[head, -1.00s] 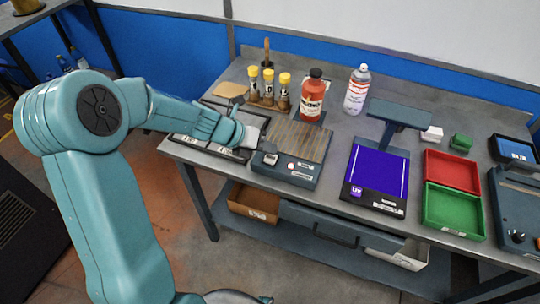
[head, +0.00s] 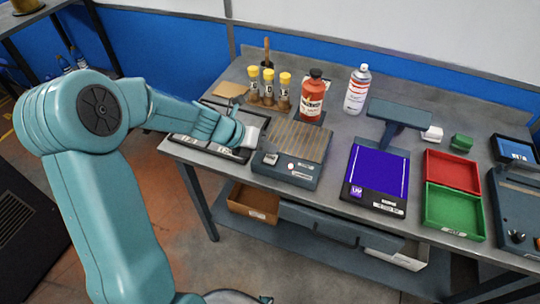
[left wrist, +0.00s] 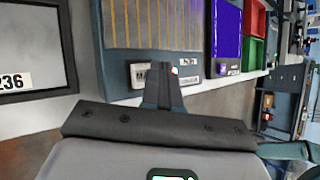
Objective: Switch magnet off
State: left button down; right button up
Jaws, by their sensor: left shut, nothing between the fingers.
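The magnet is a grey block with a brown, striped top plate (head: 300,139), on the bench's left part; its front face carries labels and a small red mark. A small dark lever-like part (head: 270,158) shows at its front left corner. My left gripper (head: 266,147) is shut and empty at that corner, close to the lever; I cannot tell whether they touch. In the left wrist view the shut fingers (left wrist: 163,82) point at the magnet's labelled front face (left wrist: 190,70) and hide part of it. My right gripper is not in view.
A dark-framed tray (head: 182,141) lies left of the magnet. Yellow-capped bottles (head: 268,88), a red bottle (head: 312,97) and a spray can (head: 357,90) stand behind. A blue-lit stand (head: 377,169), red tray (head: 452,170) and green tray (head: 453,208) are to the right.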

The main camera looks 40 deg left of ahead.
aim_at(267, 158)
pick_arm(q)
jog(key=shift+f, duration=0.15)
jog(key=shift+f, duration=0.35)
jog(key=shift+f+b, duration=0.25)
jog(key=shift+b, duration=0.15)
dwell(0.4)
jog(key=shift+r+p, duration=0.75)
jog(key=shift+p, duration=0.15)
notch_tip(267, 158, up, 6)
jog(key=p, duration=0.6)
